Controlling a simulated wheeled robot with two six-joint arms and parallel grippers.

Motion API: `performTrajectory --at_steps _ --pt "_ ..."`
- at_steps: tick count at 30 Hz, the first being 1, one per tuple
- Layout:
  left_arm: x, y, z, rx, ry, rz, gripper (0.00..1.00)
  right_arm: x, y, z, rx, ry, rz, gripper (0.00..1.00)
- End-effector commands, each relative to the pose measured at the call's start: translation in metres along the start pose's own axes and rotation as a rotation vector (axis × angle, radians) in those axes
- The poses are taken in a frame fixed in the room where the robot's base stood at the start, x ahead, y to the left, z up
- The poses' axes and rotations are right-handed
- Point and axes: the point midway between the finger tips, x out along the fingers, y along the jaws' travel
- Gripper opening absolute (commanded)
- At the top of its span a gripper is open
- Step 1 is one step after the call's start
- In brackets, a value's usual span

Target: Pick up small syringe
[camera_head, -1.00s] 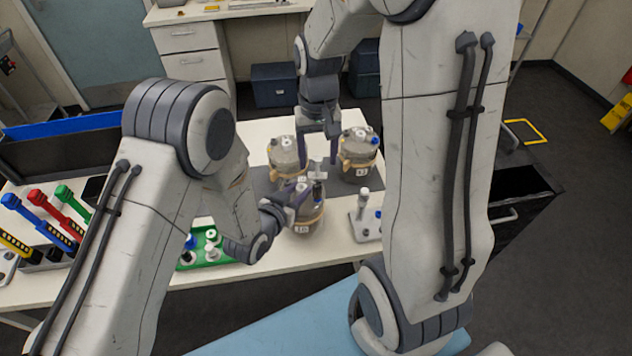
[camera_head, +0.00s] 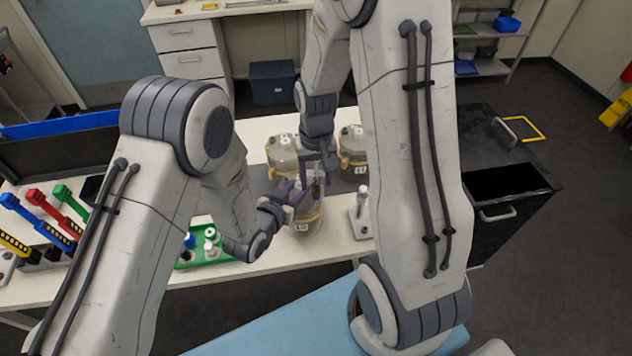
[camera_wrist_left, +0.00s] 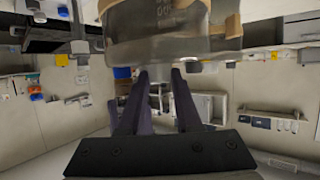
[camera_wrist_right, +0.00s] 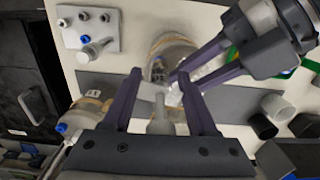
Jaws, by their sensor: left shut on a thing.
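My left gripper (camera_head: 293,194) is beside the front vessel labelled L0 (camera_head: 302,226). In the right wrist view, its fingers (camera_wrist_right: 190,82) are closed around a pale, clear object that looks like the small syringe (camera_wrist_right: 174,98). The syringe's outline is partly hidden by the fingers and hard to make out. My right gripper (camera_head: 318,162) is just above it, pointing down. Its two fingers (camera_wrist_right: 160,105) stand well apart, with a grey-white upright part between them, not visibly touched.
Two more vessels (camera_head: 283,158) (camera_head: 352,165) stand behind on the dark mat. A small rack (camera_head: 360,222) with an upright white syringe is at right. A green tray (camera_head: 205,252) lies at left. Coloured-handled tools (camera_head: 60,212) stand at far left.

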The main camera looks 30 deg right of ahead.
Motion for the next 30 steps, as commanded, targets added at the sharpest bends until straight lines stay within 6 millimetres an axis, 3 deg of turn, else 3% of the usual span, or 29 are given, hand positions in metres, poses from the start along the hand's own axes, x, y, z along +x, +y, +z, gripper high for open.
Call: performTrajectory --at_steps 1,3,4,13,24,30 --pt "0.000 0.000 -0.001 0.001 0.003 0.000 0.00 0.000 0.000 0.000 0.000 0.000 0.000 0.29" --pt "0.000 0.000 -0.001 0.001 0.003 0.000 0.00 0.000 0.000 0.000 0.000 0.000 0.000 0.02" --pt "0.000 0.000 -0.001 0.001 0.003 0.000 0.00 0.000 0.000 0.000 0.000 0.000 0.000 0.00" --pt "0.000 0.000 -0.001 0.001 0.003 0.000 0.00 -0.008 -0.001 -0.001 0.000 0.003 -0.001 0.00" --pt "0.000 0.000 -0.001 0.001 0.002 0.000 0.00 -0.078 0.000 -0.001 0.000 0.006 0.000 0.00" --pt "0.000 0.000 -0.001 0.001 0.002 0.000 0.00 -0.098 0.000 0.000 0.001 0.001 0.001 0.00"
